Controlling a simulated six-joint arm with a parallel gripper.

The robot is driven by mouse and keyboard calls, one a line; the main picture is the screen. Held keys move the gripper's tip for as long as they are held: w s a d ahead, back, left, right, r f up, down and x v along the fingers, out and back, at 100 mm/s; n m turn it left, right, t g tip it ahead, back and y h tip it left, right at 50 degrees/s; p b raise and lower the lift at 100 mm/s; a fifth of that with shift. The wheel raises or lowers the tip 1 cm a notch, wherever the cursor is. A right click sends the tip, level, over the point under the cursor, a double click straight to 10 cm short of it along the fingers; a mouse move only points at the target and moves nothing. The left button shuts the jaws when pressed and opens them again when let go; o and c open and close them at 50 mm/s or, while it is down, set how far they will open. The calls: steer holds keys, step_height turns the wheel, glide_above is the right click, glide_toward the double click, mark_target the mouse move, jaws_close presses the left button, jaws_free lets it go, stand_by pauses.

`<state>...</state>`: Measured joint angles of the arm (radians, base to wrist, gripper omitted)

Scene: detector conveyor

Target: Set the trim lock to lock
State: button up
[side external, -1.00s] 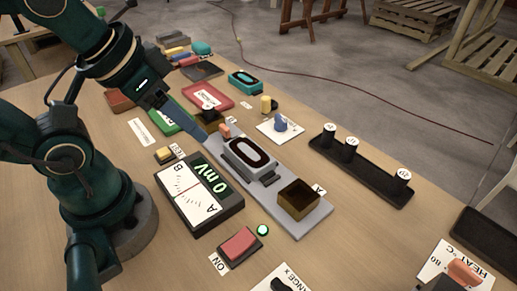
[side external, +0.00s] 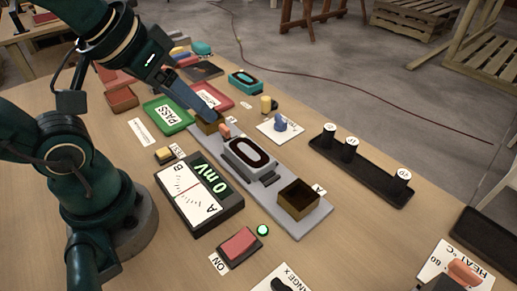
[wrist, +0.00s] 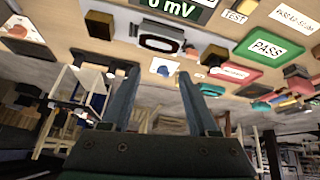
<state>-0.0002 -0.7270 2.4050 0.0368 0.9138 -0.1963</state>
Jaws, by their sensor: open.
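No label that I can read names the trim lock. A blue knob (side external: 281,123) on a white marked plate (side external: 266,130) is one possible control; its setting is too small to read. The knob also shows in the wrist view (wrist: 162,70), between my fingers in the picture. My gripper (side external: 221,106) is at the far end of the grey conveyor (side external: 299,231), left of and apart from that plate. In the wrist view my gripper (wrist: 158,72) has its two fingers spread with nothing between them.
A white detector (side external: 232,157) sits mid-conveyor, between brown boxes (side external: 297,209) and (side external: 200,119). The 0 mV meter (side external: 233,203) stands left. A green PASS tray (side external: 160,121) and red tray (side external: 228,101) lie behind. A yellow cylinder (side external: 266,104) stands near the plate. A black rack (side external: 365,177) is right.

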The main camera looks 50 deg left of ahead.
steer(key=w+a+r+n+y, duration=0.1)
steer(key=w+a+r+n, duration=0.25)
steer(key=w, duration=0.45)
steer(key=n+g+y, duration=0.2)
steer(key=n, duration=0.3)
glide_above(266, 99)
steer(key=s+d, duration=0.2)
step_height(266, 99, down, 7)
steer(key=shift+g, duration=0.9)
steer(key=x, duration=0.7)
steer(key=d+x, duration=0.1)
steer(key=x, duration=0.2)
steer(key=shift+s+f, duration=0.15)
steer(key=shift+f, duration=0.5)
steer(key=shift+a+f, duration=0.2)
steer(key=shift+f, duration=0.3)
jaws_close()
